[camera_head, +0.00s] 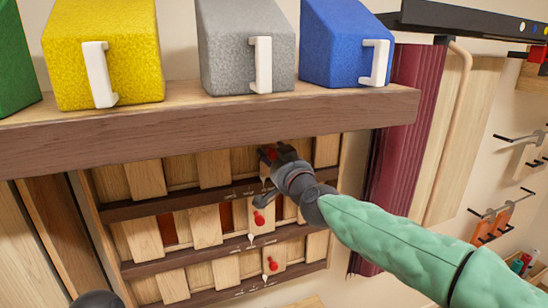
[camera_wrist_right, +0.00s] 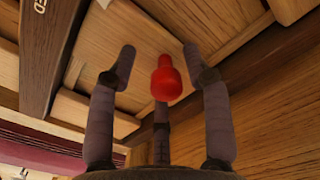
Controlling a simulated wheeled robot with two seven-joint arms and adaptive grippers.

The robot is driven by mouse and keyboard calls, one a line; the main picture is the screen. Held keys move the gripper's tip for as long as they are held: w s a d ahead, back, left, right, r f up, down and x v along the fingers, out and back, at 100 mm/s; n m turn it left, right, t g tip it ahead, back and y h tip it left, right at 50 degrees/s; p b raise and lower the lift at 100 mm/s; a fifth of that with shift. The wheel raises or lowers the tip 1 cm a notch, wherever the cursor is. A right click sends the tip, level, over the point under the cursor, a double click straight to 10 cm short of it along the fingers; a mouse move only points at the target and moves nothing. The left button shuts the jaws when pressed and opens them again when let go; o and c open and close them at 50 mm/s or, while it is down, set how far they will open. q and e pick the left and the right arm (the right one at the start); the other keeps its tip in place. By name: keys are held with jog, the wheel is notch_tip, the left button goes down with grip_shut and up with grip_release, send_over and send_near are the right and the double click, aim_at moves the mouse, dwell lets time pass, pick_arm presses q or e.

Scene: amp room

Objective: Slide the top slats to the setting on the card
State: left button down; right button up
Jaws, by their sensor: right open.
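The wooden slat panel has three rows of slats between dark rails under a shelf. My right gripper (camera_head: 268,165) is at the top row, over its red knob (camera_head: 270,152). The right wrist view shows this red knob (camera_wrist_right: 166,80) between the spread fingers (camera_wrist_right: 160,75) of my open right gripper, with no clear grip on it. The middle row has a red knob (camera_head: 259,218) and the bottom row another (camera_head: 272,264); white pointers sit below these two. The top row's setting is hidden by my gripper. I cannot make out a setting card.
The shelf (camera_head: 210,121) overhangs the panel and carries yellow (camera_head: 130,60), grey (camera_head: 225,60) and blue (camera_head: 335,45) handled blocks. A maroon curtain (camera_head: 405,120) hangs at right. A dark rounded part (camera_head: 97,300), apparently of my left arm, shows at bottom left.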

jog(key=v, duration=1.1)
jog(key=shift+s+d, duration=0.2)
jog(key=shift+s, duration=0.15)
